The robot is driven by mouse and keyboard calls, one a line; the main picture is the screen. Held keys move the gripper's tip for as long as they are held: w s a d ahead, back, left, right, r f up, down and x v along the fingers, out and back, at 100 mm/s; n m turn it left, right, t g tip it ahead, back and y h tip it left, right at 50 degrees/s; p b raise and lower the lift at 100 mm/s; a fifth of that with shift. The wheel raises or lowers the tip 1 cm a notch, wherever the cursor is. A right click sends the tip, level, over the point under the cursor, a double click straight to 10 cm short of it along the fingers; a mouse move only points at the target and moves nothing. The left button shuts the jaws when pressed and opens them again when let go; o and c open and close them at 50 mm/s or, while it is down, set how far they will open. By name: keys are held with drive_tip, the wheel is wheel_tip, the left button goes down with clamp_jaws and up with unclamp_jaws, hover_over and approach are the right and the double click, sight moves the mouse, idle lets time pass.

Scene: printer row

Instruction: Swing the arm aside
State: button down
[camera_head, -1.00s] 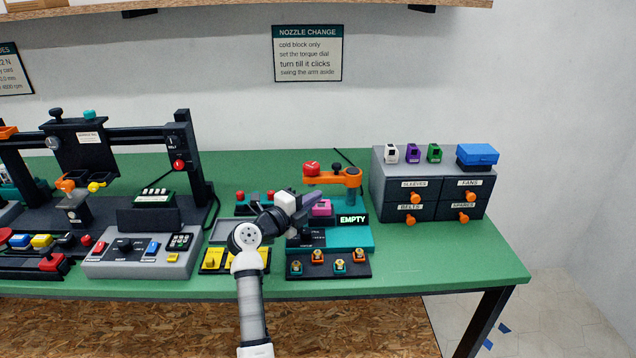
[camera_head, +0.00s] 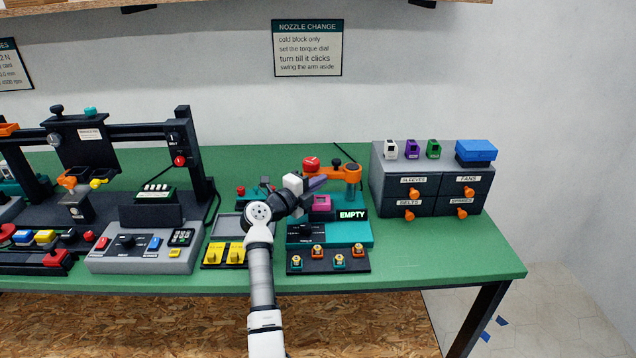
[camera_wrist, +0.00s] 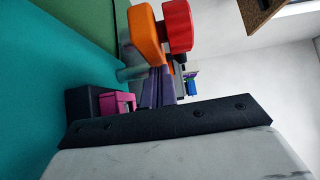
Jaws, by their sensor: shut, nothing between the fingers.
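The orange swing arm (camera_head: 335,173) with a red knob (camera_head: 311,163) on its left end stands on a grey post at the back of the teal nozzle station. The wrist view shows the orange arm end (camera_wrist: 147,37) and the red knob (camera_wrist: 178,26) close beyond my fingers. My gripper (camera_head: 318,183) is shut and empty, with its fingertips just below the knob end; in the wrist view its purple-grey fingers (camera_wrist: 158,87) point at the arm. I cannot tell whether they touch it. A magenta block (camera_head: 321,203) sits under the arm, and a display (camera_head: 352,215) reads EMPTY.
A grey drawer unit (camera_head: 432,185) stands to the right, with small blocks and a blue box (camera_head: 476,151) on top. A rack of several nozzles (camera_head: 328,260) lies in front of the station. Yellow blocks (camera_head: 223,254) sit to the left. The front right of the green bench is clear.

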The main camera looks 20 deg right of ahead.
sight(313, 172)
drive_tip(key=shift+w, duration=0.15)
drive_tip(key=shift+w+a+m+g+h+b, duration=0.2)
drive_tip(key=shift+w+m+g+h+b, duration=0.4)
drive_tip(key=shift+g, duration=0.4)
drive_tip(key=shift+w+d+f+b, duration=0.1)
drive_tip(key=shift+w+d+b, duration=0.1)
drive_tip(key=shift+w+b, duration=0.6)
drive_tip(key=shift+w+d+b, duration=0.15)
drive_tip(key=shift+w+b, duration=0.25)
drive_tip(key=shift+w, duration=0.8)
drive_tip(key=shift+w+d+b, duration=0.35)
drive_tip(key=shift+w+b, duration=0.1)
drive_tip(key=shift+w, duration=0.2)
drive_tip(key=shift+w+d+b, duration=0.35)
drive_tip(key=shift+w+b, duration=0.1)
drive_tip(key=shift+w, duration=0.2)
drive_tip(key=shift+w+d+b, duration=0.65)
drive_tip(key=shift+w+d, duration=0.15)
drive_tip(key=shift+w, duration=0.05)
drive_tip(key=shift+d+r, duration=0.1)
drive_tip(key=shift+r, duration=0.1)
